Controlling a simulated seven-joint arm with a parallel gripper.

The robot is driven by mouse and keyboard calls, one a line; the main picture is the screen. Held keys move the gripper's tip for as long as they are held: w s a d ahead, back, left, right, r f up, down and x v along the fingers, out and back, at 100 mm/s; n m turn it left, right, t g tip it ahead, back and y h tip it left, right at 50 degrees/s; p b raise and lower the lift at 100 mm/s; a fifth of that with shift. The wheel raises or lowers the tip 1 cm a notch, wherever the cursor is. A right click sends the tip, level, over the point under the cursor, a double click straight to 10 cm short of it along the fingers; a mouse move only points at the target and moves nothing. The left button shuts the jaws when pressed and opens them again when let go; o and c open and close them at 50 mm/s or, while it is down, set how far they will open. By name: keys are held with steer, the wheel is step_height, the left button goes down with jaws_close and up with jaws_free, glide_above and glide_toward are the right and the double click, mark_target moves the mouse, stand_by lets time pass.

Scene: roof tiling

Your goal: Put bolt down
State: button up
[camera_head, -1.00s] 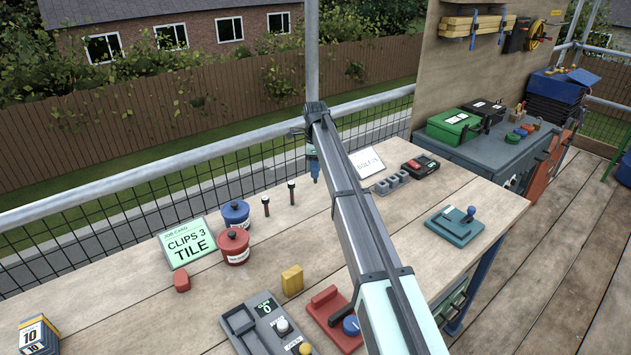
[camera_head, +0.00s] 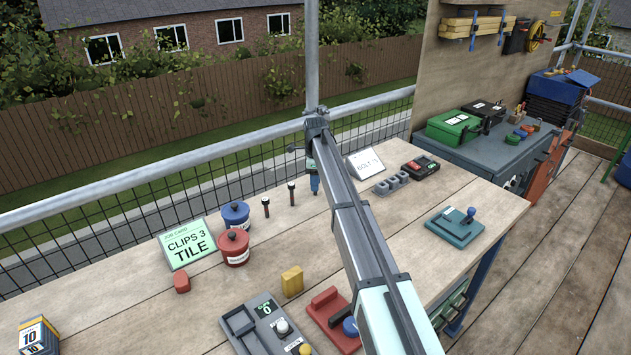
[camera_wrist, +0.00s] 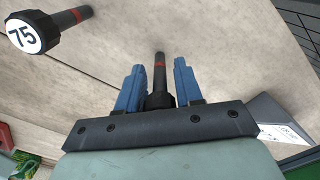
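The bolt's shaft points away from the camera, towards the bench. In the head view this bolt is hidden. Two other black bolts stand upright to the left, the nearer-left one (camera_head: 266,206) and another (camera_head: 291,193). One with 75 on its head (camera_wrist: 27,38) shows in the wrist view.
The white bolt card (camera_head: 367,163), grey blocks (camera_head: 391,184) and a black-and-red box (camera_head: 421,167) stand right of my gripper. Blue (camera_head: 236,214) and red (camera_head: 234,247) pots and a green job card (camera_head: 188,243) are left. A mesh rail (camera_head: 200,186) runs behind.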

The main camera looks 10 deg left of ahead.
steer(key=shift+o, duration=1.3)
step_height(320, 180, up, 12)
steer(key=shift+r, duration=0.2)
